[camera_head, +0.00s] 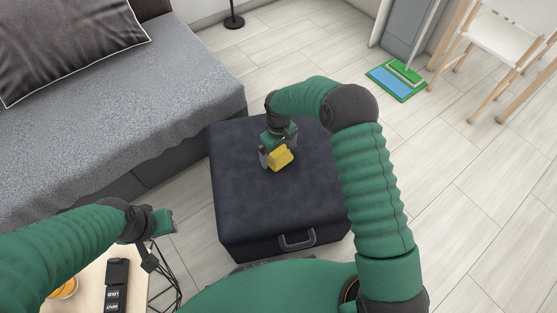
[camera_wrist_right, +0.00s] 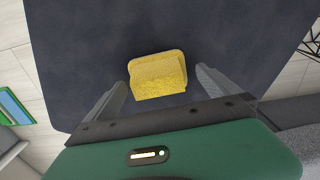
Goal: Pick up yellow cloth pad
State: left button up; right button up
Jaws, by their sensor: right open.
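The yellow cloth pad (camera_head: 281,159) lies on the dark ottoman (camera_head: 240,205), directly below and in front of my right gripper (camera_head: 277,160). In the right wrist view the pad (camera_wrist_right: 158,76) sits between and slightly beyond the two fingertips of my right gripper (camera_wrist_right: 163,80). The fingers are spread, with a gap on each side of the pad. Part of the pad is hidden by the gripper in the head view. My left gripper (camera_head: 161,262) is at the lower left, above the small wooden table, and its jaws do not show clearly.
A grey sofa (camera_head: 140,100) with a dark cushion (camera_head: 70,40) stands at the left. The small wooden table (camera_head: 92,285) holds a black device (camera_head: 116,285) and an orange item (camera_head: 65,288). The right floor is clear.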

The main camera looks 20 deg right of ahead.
notch_tip(320, 180, down, 3)
jog(key=shift+r, duration=0.1)
jog(key=shift+d+r, duration=0.15)
jog(key=shift+d, duration=0.05)
pick_arm(q)
jog(key=shift+d+f, duration=0.15)
jog(key=shift+f, duration=0.5)
pick_arm(e)
jog(key=c, duration=1.3)
